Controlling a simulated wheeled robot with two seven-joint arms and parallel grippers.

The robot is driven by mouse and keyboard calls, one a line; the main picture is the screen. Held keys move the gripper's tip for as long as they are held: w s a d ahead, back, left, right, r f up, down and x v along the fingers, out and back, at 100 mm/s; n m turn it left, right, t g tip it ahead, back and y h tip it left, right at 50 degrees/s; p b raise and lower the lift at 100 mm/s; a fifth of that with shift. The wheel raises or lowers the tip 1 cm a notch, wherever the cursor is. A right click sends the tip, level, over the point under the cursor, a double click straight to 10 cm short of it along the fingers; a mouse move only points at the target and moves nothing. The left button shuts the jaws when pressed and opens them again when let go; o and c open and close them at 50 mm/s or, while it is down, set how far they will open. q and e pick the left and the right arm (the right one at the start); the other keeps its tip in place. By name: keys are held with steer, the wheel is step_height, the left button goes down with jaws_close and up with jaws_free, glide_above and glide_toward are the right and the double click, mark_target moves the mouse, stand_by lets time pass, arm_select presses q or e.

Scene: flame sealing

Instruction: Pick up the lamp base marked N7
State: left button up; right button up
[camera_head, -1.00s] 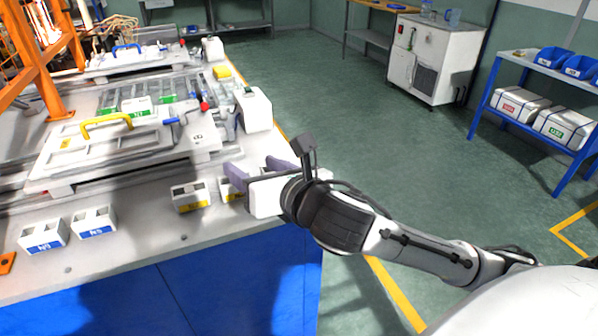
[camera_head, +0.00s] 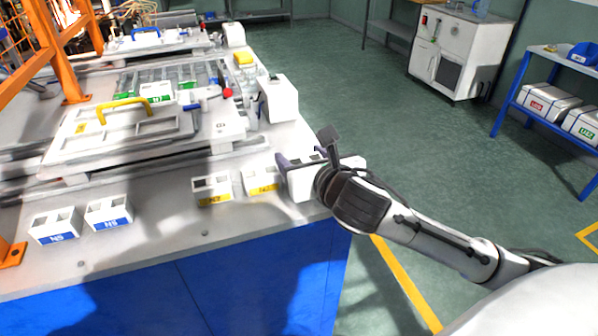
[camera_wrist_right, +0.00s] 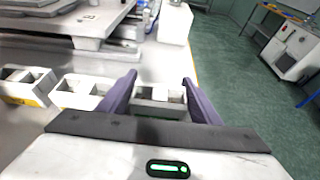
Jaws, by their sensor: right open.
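My right gripper (camera_head: 301,160) is open, low over the right front part of the workbench. In the right wrist view its two purple fingers (camera_wrist_right: 160,88) stand on either side of a white lamp base (camera_wrist_right: 160,97), with its lower front hidden by my gripper. Its mark cannot be read. To its left are two more white bases with yellow labels, one (camera_head: 262,180) close beside the gripper and one (camera_head: 212,188) further left. Their labels are too blurred to read surely. Two bases with blue labels (camera_head: 55,226) (camera_head: 109,212) stand at the front left. My left gripper is not in view.
Behind the bases lies a light fixture plate with a yellow handle (camera_head: 122,108). A white container (camera_head: 278,99) stands near the bench's right edge, beyond my gripper. An orange bracket (camera_head: 12,253) is at the left edge. The bench front (camera_head: 150,250) between the bases is clear.

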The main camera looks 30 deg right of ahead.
steer(key=shift+x, duration=0.9)
steer(key=shift+s+r, duration=0.1)
steer(key=shift+s, duration=0.05)
steer(key=c, duration=0.7)
steer(key=shift+r, duration=0.1)
